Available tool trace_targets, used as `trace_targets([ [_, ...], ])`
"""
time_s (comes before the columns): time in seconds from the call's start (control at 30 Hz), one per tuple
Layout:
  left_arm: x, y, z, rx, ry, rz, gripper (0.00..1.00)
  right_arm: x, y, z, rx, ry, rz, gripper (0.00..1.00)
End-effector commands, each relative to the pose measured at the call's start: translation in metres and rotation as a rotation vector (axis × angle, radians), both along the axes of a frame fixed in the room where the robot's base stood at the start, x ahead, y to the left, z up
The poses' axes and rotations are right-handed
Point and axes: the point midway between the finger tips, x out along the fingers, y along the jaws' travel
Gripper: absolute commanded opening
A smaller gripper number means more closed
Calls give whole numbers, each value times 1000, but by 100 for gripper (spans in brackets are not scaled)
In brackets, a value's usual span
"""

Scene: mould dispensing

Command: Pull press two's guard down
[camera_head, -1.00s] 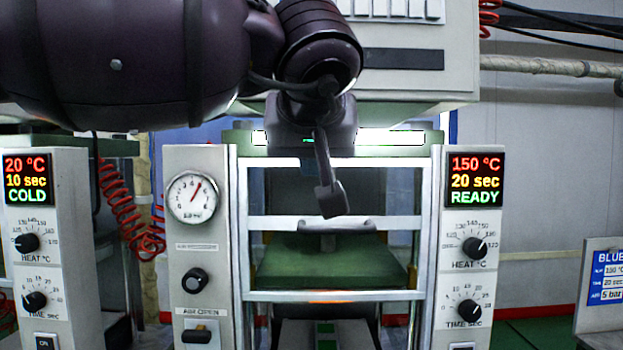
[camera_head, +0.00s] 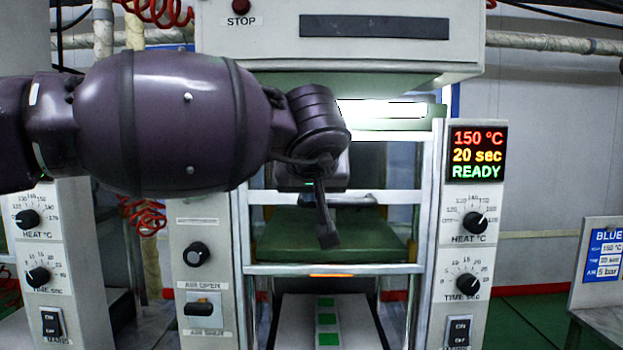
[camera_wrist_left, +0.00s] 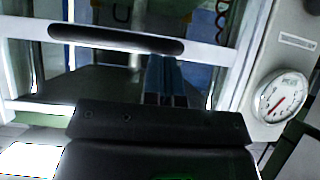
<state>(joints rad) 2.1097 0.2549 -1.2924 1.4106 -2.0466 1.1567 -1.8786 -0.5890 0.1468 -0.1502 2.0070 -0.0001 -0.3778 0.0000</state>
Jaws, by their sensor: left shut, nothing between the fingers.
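Press two's guard is a pale metal frame with crossbars. Its lower bar (camera_head: 380,268) spans the posts, with an open gap below it. The guard's handle (camera_head: 368,199) is on the upper bar, partly hidden by my left gripper (camera_head: 328,240). My left gripper is shut and empty, pointing down in front of the guard. In the left wrist view, the dark handle (camera_wrist_left: 105,37) lies across the crossbar, and the blue-grey fingers (camera_wrist_left: 163,70) end close to one end of it. I cannot tell whether they touch. My right gripper is out of view.
The READY display panel (camera_head: 476,195) stands right of the guard, and the air switch panel (camera_head: 199,260) left. The press head (camera_head: 400,50) overhangs above. A green platen (camera_head: 300,235) sits behind the guard. A blue sign (camera_head: 606,258) stands at far right.

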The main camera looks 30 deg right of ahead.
Motion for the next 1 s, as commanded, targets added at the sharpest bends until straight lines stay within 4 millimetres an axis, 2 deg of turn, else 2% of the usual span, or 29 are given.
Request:
trace_targets([
  [0.3, 0, 0, -1, 1, 1, 0, 0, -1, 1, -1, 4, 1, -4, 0],
  [0.47, 1, 0, -15, 2, 2, -1, 0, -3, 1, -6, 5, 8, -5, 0],
  [0.57, 1, 0, -35, 3, 5, -1, 0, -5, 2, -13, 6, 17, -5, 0],
  [0.67, 1, 0, -63, 5, 7, -3, 0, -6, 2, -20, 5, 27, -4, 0],
  [1.0, 1, 0, -173, 4, 13, -3, 0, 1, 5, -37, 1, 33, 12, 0],
])
